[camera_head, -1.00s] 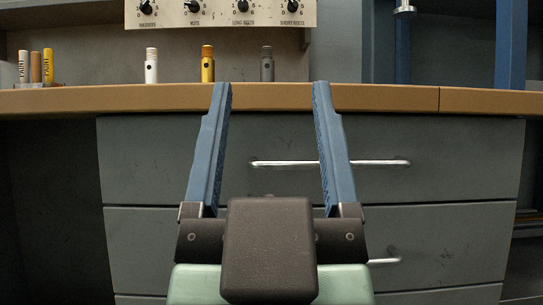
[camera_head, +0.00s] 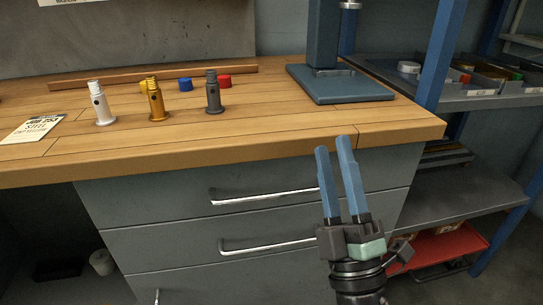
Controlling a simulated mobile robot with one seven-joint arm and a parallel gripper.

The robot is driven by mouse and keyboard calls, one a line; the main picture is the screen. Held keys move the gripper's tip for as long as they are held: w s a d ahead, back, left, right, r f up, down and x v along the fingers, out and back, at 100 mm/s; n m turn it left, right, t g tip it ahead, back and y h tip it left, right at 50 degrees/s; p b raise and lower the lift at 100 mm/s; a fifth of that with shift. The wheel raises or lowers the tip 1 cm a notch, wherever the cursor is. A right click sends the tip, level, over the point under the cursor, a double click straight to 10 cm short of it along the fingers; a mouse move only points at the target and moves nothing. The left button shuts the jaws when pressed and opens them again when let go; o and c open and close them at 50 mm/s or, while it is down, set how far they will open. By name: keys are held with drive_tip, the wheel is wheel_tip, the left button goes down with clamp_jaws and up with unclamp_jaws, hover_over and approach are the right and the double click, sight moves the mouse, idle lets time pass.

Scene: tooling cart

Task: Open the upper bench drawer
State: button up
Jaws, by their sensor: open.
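The upper bench drawer (camera_head: 150,203) is a grey front just under the wooden benchtop, and it is shut. Its silver bar handle (camera_head: 255,197) runs across the front, with its right end close to my gripper's fingers. My gripper (camera_head: 332,145) is open and empty, its two blue fingers pointing up and away in front of the right part of the drawer. The fingers overlap the drawer front and reach the benchtop edge in the picture. I cannot tell how far they are from the drawer.
A second drawer's handle (camera_head: 265,246) lies below. On the wooden benchtop (camera_head: 250,132) stand a white, a brass and a dark grey fitting (camera_head: 214,92). A blue press stand (camera_head: 340,84) is at the back right. A shelf rack (camera_head: 445,192) with a red tray is right of the bench.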

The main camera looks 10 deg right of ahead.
sight(272, 203)
drive_tip(key=s+a+f+n+g+y+p, duration=0.1)
drive_tip(key=s+f+n+g+y+p, duration=0.25)
drive_tip(key=f+p, duration=0.3)
drive_tip(key=s+a+f+n+g+y+p, duration=0.2)
drive_tip(key=s+f+n+g+y+p, duration=0.15)
drive_tip(key=f+n+g+p, duration=0.35)
drive_tip(key=w+a+r, duration=0.1)
drive_tip(key=w, duration=0.3)
drive_tip(key=w+a+r+m+t, duration=0.1)
drive_tip(key=w+a, duration=0.1)
drive_tip(key=w, duration=0.1)
drive_tip(key=w+a+r+m+t, duration=0.1)
drive_tip(key=w, duration=0.3)
drive_tip(key=shift+w+a+r, duration=0.2)
drive_tip(key=shift+w+a, duration=0.1)
drive_tip(key=shift+w, duration=0.05)
drive_tip(key=shift+c, duration=0.2)
clamp_jaws()
